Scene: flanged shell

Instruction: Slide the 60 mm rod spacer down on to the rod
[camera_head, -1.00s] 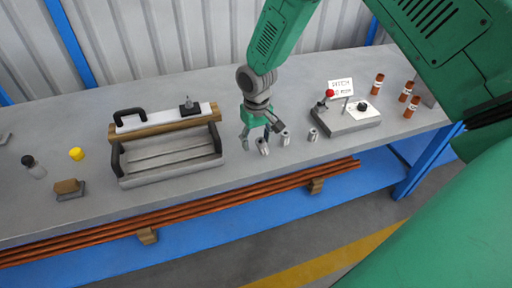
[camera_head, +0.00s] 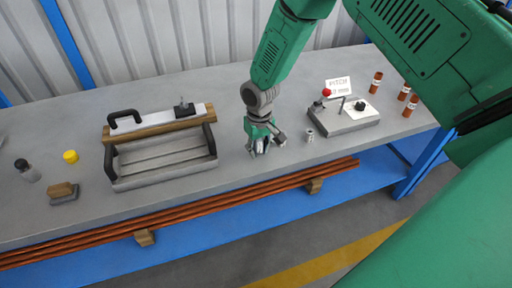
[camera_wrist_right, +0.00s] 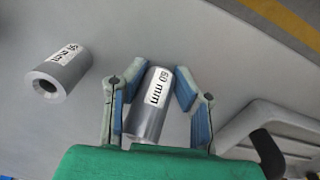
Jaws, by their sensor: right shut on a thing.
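The 60 mm rod spacer (camera_wrist_right: 150,105) is a grey metal cylinder with a white "60 mm" label. In the right wrist view it sits between the blue pads of my right gripper (camera_wrist_right: 162,76), which is shut on it. In the head view my right gripper (camera_head: 262,148) is low over the bench, right of the open tray, and mostly hides the spacer. A thin upright rod (camera_head: 341,104) stands on a grey base plate (camera_head: 345,123) to the right, apart from the gripper. My left gripper is not in view.
Another labelled spacer (camera_wrist_right: 60,72) stands beside the held one; its label is hard to read. A spacer (camera_head: 310,136) stands right of the gripper. The base plate has a red-knobbed lever (camera_head: 326,92) and a black knob (camera_head: 360,105). The tray (camera_head: 165,163) is left.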

